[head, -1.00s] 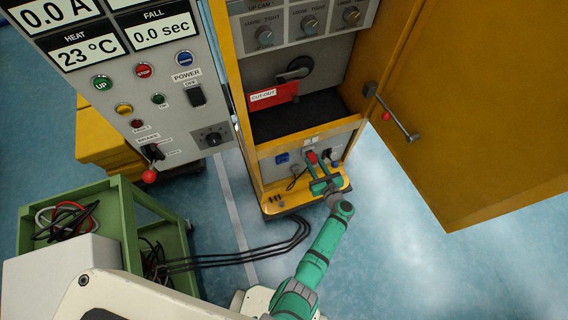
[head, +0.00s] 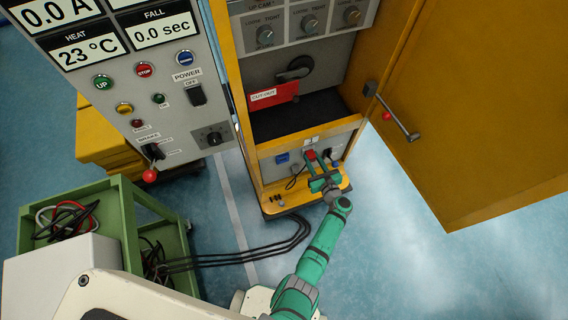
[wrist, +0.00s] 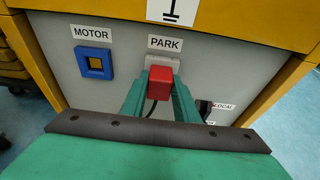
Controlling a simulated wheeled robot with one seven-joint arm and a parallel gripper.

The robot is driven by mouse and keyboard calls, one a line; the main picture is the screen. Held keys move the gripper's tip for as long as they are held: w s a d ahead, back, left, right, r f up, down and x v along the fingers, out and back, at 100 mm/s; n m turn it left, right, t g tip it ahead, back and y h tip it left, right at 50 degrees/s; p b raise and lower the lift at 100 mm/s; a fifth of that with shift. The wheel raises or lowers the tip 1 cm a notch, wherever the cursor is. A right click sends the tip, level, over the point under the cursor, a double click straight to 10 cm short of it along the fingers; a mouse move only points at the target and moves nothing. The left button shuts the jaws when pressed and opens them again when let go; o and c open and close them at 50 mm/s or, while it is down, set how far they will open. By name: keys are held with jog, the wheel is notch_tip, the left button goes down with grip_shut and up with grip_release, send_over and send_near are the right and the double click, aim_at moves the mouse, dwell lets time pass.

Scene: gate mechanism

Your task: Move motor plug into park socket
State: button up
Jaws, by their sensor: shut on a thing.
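The motor plug is a red block (wrist: 160,79), also visible in the head view (head: 310,154). My gripper (wrist: 159,88) is shut on it, a green finger on each side; it reaches the low panel in the head view (head: 313,163). The grey park socket (wrist: 163,62), under the PARK label, is directly behind the plug and partly hidden by it. I cannot tell whether the plug is inside the socket or just in front. The blue motor socket (wrist: 95,63) is to the left and has no plug in it. A dark cable hangs below the plug.
The yellow cabinet frame (head: 258,180) surrounds the grey panel, with a ledge (head: 285,204) below it. A dark switch (wrist: 204,108) is right of the plug by the LOCAL label. The open yellow door (head: 475,110) stands right. A green cart (head: 127,225) and floor cables (head: 240,257) are left.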

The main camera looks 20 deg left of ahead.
jog(key=shift+c, duration=0.4)
jog(key=shift+w, duration=0.2)
grip_shut()
jog(key=o, duration=0.6)
grip_release()
jog(key=shift+w, duration=0.1)
jog(key=shift+o, duration=0.2)
jog(key=shift+d+r, duration=0.1)
jog(key=shift+o, duration=0.2)
jog(key=shift+c, duration=0.2)
jog(key=o, duration=0.6)
jog(key=shift+s, duration=0.2)
